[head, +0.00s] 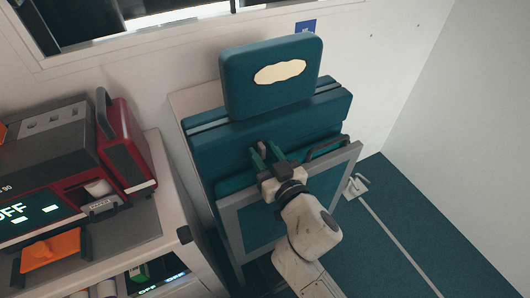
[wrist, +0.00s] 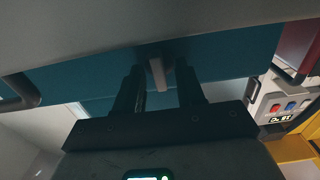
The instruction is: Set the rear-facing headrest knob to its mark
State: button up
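The teal headrest (head: 245,88) with a cream oval patch stands at the top of the teal seat (head: 225,150) in the head view. A small grey knob (wrist: 158,75) projects from a teal surface in the wrist view. My gripper (wrist: 160,78) is open, with one dark finger on each side of the knob and a gap on both sides. In the head view my gripper (head: 264,152) is in front of the teal seat, below the headrest, with a small pale piece between its fingers. I cannot make out a mark by the knob.
A grey frame (head: 229,236) with a dark handle (head: 328,146) surrounds the front of the seat, close to my arm. A cabinet with red-and-grey equipment (head: 125,145) stands at the left. Teal floor (head: 420,225) is clear at the right.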

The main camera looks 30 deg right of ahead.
jog(key=shift+c, duration=0.2)
grip_shut()
jog(key=shift+r+n, duration=0.1)
jog(key=shift+n, duration=0.2)
jog(key=n, duration=0.8)
jog(key=shift+a+n, duration=0.15)
jog(key=shift+n, duration=0.25)
jog(key=n+p, duration=0.1)
jog(key=n, duration=0.3)
jog(key=shift+n, duration=2.2)
jog(key=shift+a, duration=0.1)
